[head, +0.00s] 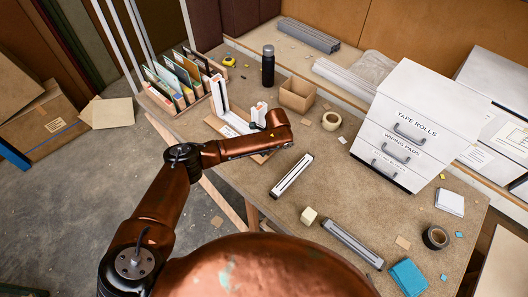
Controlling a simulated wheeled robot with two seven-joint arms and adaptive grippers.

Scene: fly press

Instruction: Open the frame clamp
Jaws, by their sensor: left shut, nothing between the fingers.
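A white upright piece with an orange-brown inner strip (218,98) stands on a pale board near the back left of the bench. A small white block (259,112) stands to its right; I take these to be the frame clamp, but cannot tell its jaw position. My copper left arm reaches over the bench from the left and bends back at the wrist. My left gripper (256,124) is at the small white block, shut and empty; its fingertips are mostly hidden, and I cannot tell whether it touches. My right gripper is not in view.
A card rack (178,80), black bottle (268,65) and open cardboard box (297,95) stand behind. White drawers (405,150) stand at the right.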

